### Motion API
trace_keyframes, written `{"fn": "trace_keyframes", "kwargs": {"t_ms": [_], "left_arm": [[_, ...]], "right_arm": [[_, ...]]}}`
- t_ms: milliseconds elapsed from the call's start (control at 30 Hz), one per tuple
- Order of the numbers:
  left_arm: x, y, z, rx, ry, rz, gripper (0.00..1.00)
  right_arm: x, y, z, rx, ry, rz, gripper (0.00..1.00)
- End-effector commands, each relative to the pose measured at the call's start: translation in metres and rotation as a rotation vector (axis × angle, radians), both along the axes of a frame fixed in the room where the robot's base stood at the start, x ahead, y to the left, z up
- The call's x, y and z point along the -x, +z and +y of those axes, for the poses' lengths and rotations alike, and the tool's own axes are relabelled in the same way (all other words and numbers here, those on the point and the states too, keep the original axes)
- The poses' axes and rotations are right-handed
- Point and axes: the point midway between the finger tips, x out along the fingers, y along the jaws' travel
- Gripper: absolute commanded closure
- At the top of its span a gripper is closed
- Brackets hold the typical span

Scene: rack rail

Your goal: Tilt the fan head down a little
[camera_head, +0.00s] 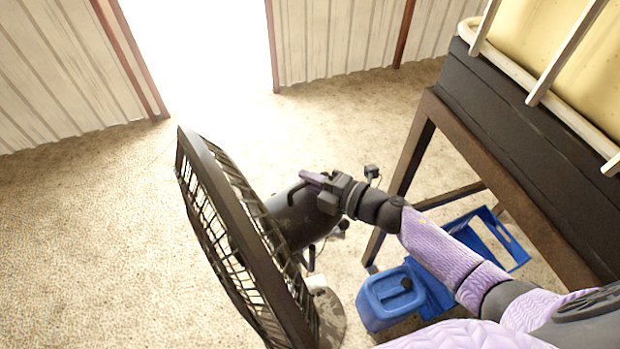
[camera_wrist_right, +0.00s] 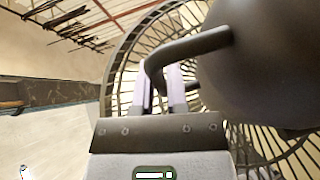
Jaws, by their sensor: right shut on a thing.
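The fan head is a round black wire cage (camera_head: 225,215) with a dark motor housing (camera_head: 292,217) behind it, in the middle of the head view. The cage faces left and stands steeply on edge. In the right wrist view the housing (camera_wrist_right: 265,60) fills the upper right, with a bent dark handle (camera_wrist_right: 190,50) coming off it. My right gripper (camera_head: 312,180) is at the top of the housing. In the wrist view its lilac fingers (camera_wrist_right: 162,90) are shut around the handle. The fan's stand is mostly hidden behind the cage. My left gripper is not in view.
A blue jerrycan (camera_head: 388,298) and a blue crate (camera_head: 490,240) sit on the floor at right, near the brown rack (camera_head: 430,105) holding a large yellowish tank (camera_head: 545,40). Open floor (camera_head: 90,230) lies left of the fan.

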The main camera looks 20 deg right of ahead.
Motion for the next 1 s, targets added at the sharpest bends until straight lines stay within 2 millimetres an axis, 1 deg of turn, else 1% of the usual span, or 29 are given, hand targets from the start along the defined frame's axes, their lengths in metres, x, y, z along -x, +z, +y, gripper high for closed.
{"fn": "trace_keyframes", "kwargs": {"t_ms": [67,200,300,400,633,667,700,767,800,833,1000], "left_arm": [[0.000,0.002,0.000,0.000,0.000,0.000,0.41],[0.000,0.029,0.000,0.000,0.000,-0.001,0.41],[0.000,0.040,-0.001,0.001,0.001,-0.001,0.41],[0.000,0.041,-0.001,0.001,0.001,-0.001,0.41],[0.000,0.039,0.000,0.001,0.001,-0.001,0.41],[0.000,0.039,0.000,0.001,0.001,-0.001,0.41],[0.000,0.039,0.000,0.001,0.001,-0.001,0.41],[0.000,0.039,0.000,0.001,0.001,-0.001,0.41],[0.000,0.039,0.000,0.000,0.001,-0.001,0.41],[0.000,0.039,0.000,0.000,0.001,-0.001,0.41],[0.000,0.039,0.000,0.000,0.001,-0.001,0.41]], "right_arm": [[0.001,0.000,0.001,0.008,0.001,0.000,1.00],[0.005,0.012,0.015,0.126,0.005,-0.034,1.00],[0.008,0.013,0.024,0.214,0.004,-0.062,1.00],[0.009,0.010,0.028,0.252,0.004,-0.075,1.00],[0.009,0.007,0.028,0.252,0.002,-0.075,1.00],[0.009,0.007,0.028,0.252,0.002,-0.075,0.79],[0.009,0.007,0.027,0.252,0.002,-0.075,0.70],[0.009,0.007,0.027,0.252,0.002,-0.075,0.57],[0.009,0.008,0.027,0.251,0.001,-0.075,0.49],[0.009,0.008,0.027,0.251,0.001,-0.075,0.47],[0.008,0.008,0.027,0.251,0.001,-0.076,0.47]]}}
